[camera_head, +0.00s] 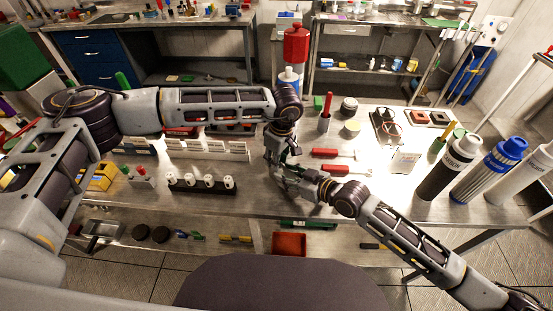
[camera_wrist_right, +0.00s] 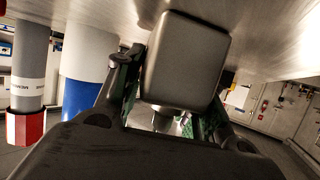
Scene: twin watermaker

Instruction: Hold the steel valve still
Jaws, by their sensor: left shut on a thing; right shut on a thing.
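In the head view my left gripper (camera_head: 274,158) points down over the middle of the table. My right gripper (camera_head: 293,178) comes in from the lower right and meets it there. Both are shut on the steel valve, which the grippers mostly hide in the head view. In the right wrist view a smooth grey block (camera_wrist_right: 186,58) with a short round metal end (camera_wrist_right: 163,118) fills the space at the fingers of my right gripper (camera_wrist_right: 165,100). I cannot tell how much of that block is the valve and how much is my left gripper.
Two red-handled tools (camera_head: 338,171) lie just right of the grippers. A black rack with white-topped pieces (camera_head: 200,183) stands to the left. Large bottles (camera_head: 450,165) stand at the right. A red bin (camera_head: 289,244) is on the lower shelf. The table's front edge is close below.

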